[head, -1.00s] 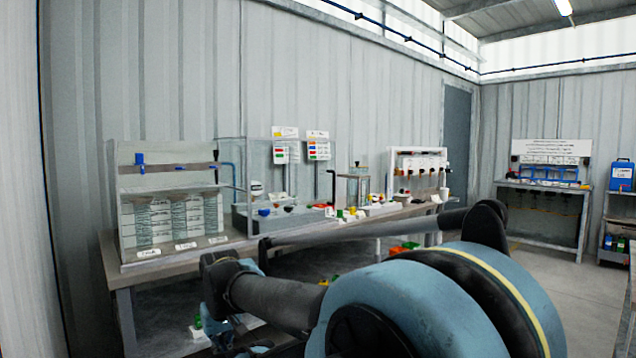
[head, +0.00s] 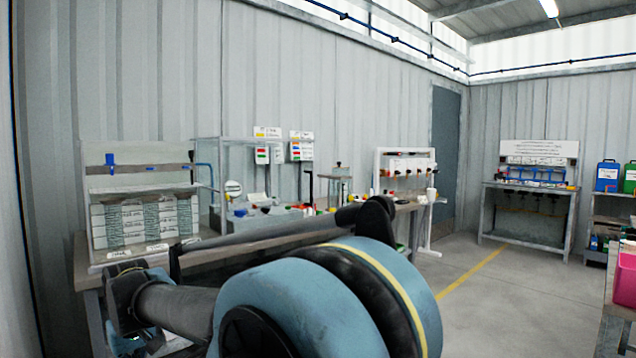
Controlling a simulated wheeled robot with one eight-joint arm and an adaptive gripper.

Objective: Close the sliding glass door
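A clear glass-sided enclosure (head: 207,150) with a thin frame stands on the long workbench against the corrugated wall. Its panes are too faint to tell which is the sliding door or how far open it is. Small coloured items show inside or behind it. My arm crosses the foreground, with its big blue joint at the bottom middle and a dark link reaching to the lower left. My gripper's fingers are not visible.
A coil display rack (head: 141,166) with a blue valve stands left of the enclosure. The workbench (head: 85,262) runs behind my arm. A white rack (head: 377,152) stands farther right. A second bench (head: 560,187) is at the back right. Open floor (head: 480,310) lies to the right.

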